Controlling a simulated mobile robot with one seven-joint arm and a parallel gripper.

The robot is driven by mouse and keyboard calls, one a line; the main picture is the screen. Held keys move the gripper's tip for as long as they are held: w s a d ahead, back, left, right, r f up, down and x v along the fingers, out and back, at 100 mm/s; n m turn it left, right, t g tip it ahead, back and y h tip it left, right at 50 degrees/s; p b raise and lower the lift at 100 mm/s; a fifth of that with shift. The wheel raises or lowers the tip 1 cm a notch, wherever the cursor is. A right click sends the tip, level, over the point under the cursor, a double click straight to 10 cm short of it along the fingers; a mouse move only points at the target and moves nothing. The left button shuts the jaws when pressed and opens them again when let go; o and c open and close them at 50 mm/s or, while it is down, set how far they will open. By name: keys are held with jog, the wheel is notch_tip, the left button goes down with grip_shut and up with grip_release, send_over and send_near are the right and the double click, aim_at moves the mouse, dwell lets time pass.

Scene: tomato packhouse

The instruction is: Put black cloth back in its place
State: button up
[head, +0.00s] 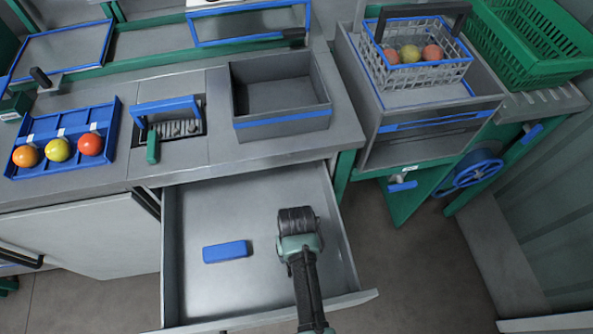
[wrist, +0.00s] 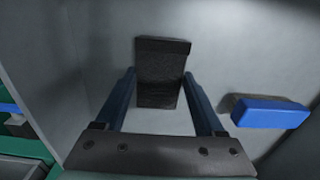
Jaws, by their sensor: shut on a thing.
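The black cloth (wrist: 162,73) shows in the wrist view as a dark, folded, block-like piece between my two fingers. My gripper (wrist: 160,80) is shut on it, with a finger along each side. In the head view my gripper (head: 297,230) is over the right part of an open grey drawer (head: 190,240). There the cloth cannot be clearly told apart from the dark end of my gripper. I cannot tell whether the cloth touches the drawer floor.
A blue block (head: 226,251) lies in the drawer left of my gripper; the drawer floor around it is bare. Above are an empty grey bin (head: 282,124), a blue tray (head: 62,168) with tomatoes, and a wire basket (head: 416,76) at right. Drawer walls surround the gripper.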

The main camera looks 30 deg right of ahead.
jog(key=shift+f, duration=0.5)
dwell(0.3)
jog(key=o, duration=1.4)
jog(key=shift+c, duration=1)
notch_tip(320, 180, up, 7)
jog(key=p, duration=0.7)
jog(key=shift+r, duration=0.1)
